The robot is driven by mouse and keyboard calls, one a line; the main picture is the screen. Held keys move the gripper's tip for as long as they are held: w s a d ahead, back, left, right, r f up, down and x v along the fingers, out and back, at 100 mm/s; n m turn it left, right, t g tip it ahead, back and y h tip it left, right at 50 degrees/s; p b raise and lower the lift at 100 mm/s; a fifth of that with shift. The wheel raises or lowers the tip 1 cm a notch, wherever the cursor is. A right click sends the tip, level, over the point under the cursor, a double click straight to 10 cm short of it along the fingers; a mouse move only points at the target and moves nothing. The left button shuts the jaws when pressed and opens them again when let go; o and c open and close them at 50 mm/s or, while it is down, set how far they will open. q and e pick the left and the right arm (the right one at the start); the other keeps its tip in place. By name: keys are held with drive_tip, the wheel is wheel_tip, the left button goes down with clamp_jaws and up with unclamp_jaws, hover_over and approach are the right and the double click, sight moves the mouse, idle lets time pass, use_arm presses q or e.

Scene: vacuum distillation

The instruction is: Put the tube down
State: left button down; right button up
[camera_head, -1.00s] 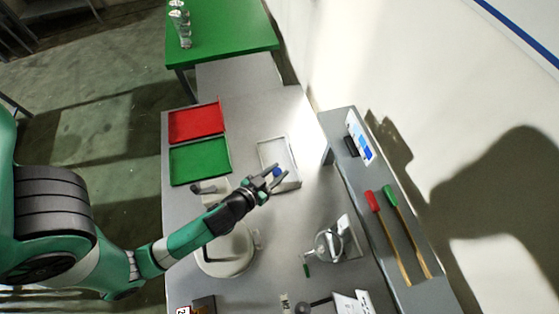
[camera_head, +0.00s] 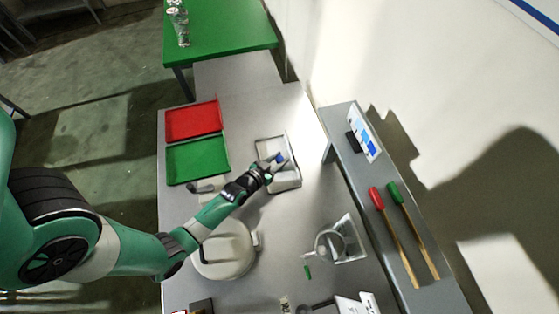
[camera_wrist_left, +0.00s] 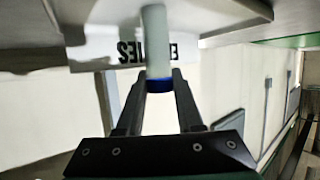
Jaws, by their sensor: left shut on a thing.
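My left gripper (camera_head: 275,165) is over the pale grey tray (camera_head: 264,146) on the bench. It is shut on the tube, whose blue part (camera_head: 279,158) shows between the fingers. In the left wrist view the tube (camera_wrist_left: 155,38) is pale and smooth, with a blue band (camera_wrist_left: 159,85) between my fingers (camera_wrist_left: 158,80). I cannot tell whether the tube touches the tray. My right gripper is not in view.
A red tray (camera_head: 193,121) and a green tray (camera_head: 198,160) lie left of the pale tray. A round white device (camera_head: 222,252) stands below my forearm. Clamped glassware (camera_head: 330,245) is at lower right. A grey shelf (camera_head: 372,185) runs along the right. A lettered label (camera_wrist_left: 110,50) shows in the wrist view.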

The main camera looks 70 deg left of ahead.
use_arm(q)
drive_tip(key=c, duration=0.5)
unclamp_jaws()
drive_tip(key=shift+f, duration=0.1)
drive_tip(key=shift+c, duration=0.2)
drive_tip(key=shift+s+d+r, duration=0.1)
drive_tip(key=shift+s+r, duration=0.1)
drive_tip(key=shift+r, duration=0.05)
drive_tip(key=p+v, duration=0.1)
drive_tip(key=v, duration=0.6)
